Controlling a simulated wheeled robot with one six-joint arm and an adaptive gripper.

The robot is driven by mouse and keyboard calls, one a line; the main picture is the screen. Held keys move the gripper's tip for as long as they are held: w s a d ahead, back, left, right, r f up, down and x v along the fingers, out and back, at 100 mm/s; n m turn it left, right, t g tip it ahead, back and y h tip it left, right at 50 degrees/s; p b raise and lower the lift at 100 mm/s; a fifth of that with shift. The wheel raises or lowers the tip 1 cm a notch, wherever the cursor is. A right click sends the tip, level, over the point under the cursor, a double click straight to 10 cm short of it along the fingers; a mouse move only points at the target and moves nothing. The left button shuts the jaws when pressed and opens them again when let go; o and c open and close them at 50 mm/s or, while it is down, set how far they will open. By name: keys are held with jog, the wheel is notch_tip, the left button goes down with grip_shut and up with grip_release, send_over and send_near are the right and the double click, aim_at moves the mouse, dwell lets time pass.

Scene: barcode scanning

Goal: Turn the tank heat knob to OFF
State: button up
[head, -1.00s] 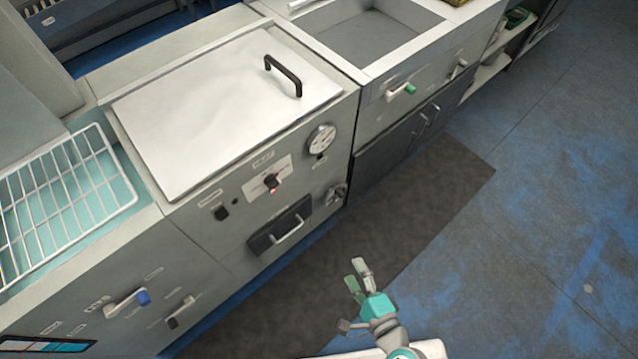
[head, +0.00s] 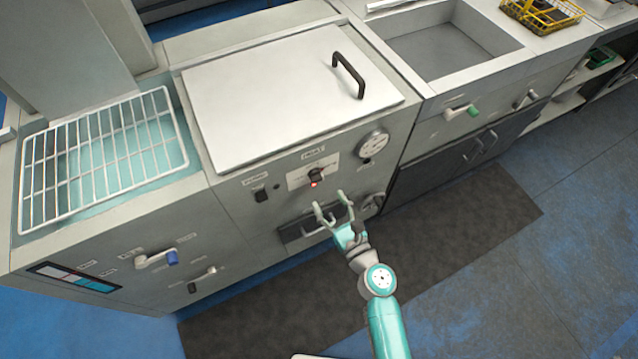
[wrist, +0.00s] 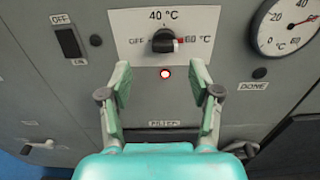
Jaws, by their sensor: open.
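The tank heat knob (head: 316,174) is a black rotary knob on a white plate on the tank's front panel. In the wrist view the knob (wrist: 164,41) stands above and between my fingertips, its marked end turned right toward 60 °C, with OFF printed at its left and 40 °C above. A red lamp (wrist: 166,73) glows just below it. My gripper (head: 332,206) is open and empty in front of the panel, below the knob and apart from it. In the wrist view both fingers of my gripper (wrist: 161,85) show spread apart.
A round dial gauge (wrist: 290,22) is right of the knob, and a black switch (wrist: 69,42) is at its left. A drawer handle (head: 312,229) lies behind my gripper. The lid (head: 290,95) with a black handle covers the tank.

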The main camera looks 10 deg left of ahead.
aim_at(318, 180)
jog(key=x, duration=0.6)
jog(key=shift+w+a, duration=0.1)
jog(key=shift+w, duration=0.2)
jog(key=c, duration=1.1)
